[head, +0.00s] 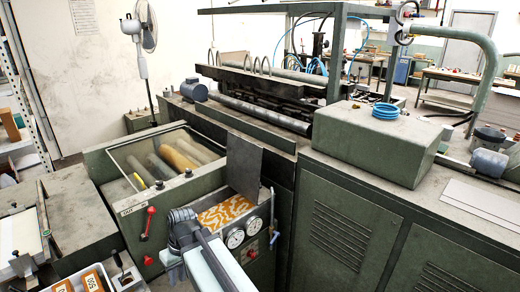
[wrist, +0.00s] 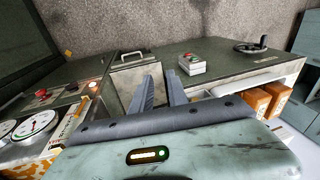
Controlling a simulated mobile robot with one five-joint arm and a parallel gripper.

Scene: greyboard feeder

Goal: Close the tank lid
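The tank lid (head: 243,167) is a flat grey plate standing nearly upright at the back edge of a small open tank. Orange-and-white patterned contents (head: 225,212) show inside the tank, above two round gauges. My gripper (head: 181,216) is in front of and left of the tank, lower than the lid and apart from it. In the wrist view my gripper (wrist: 161,92) has its two grey fingers spread with nothing between them. The gauges (wrist: 35,125) lie at the left there. I cannot tell whether the dark panel at upper left is the lid.
A glass-topped roller box (head: 165,155) adjoins the tank on the left, with a red-knobbed lever (head: 150,211) on its front. A green cabinet (head: 345,225) stands to the right. The wrist view shows a button box (wrist: 192,64) and a handwheel (wrist: 251,46) on a bench.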

